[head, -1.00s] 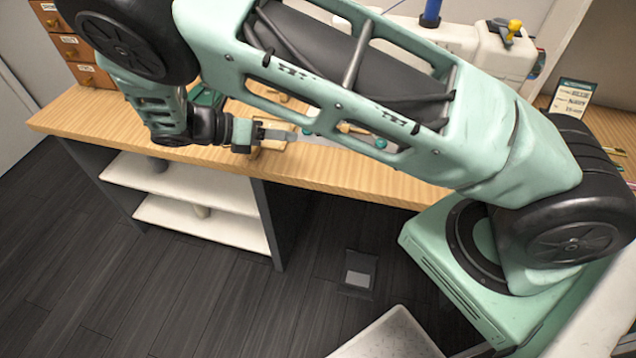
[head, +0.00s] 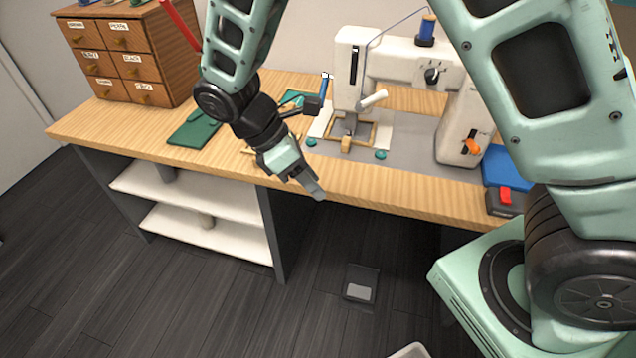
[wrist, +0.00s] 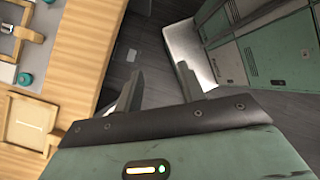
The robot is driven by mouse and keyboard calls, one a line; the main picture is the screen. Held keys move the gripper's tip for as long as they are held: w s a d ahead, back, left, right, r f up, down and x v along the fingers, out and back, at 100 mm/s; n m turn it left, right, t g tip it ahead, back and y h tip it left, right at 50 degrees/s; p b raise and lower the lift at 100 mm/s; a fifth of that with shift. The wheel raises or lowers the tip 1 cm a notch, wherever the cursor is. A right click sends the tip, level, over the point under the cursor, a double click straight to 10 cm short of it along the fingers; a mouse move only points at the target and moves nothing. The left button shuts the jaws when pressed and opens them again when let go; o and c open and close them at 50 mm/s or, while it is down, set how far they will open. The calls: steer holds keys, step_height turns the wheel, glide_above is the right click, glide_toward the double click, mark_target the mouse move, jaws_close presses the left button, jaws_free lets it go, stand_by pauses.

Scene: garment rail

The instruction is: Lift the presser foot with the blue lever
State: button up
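The white sewing machine (head: 399,65) stands on the bench at the back right. A slim blue lever (head: 324,86) shows at the left of its head, with a dark part of my wrist close in front of its lower end. The presser foot area (head: 350,124) is over a wooden frame on the machine bed; the foot itself is too small to make out. My gripper (head: 314,190) is at the bench's front edge, left of and below the machine, pointing down and right, away from the lever. In the wrist view my gripper (wrist: 159,84) has its fingers apart with nothing between them.
A blue box (head: 507,166) lies at the right. The floor before the bench is mostly clear.

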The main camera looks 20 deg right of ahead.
steer(key=shift+s+r, duration=0.1)
steer(key=shift+s, duration=0.25)
steer(key=shift+a, duration=0.1)
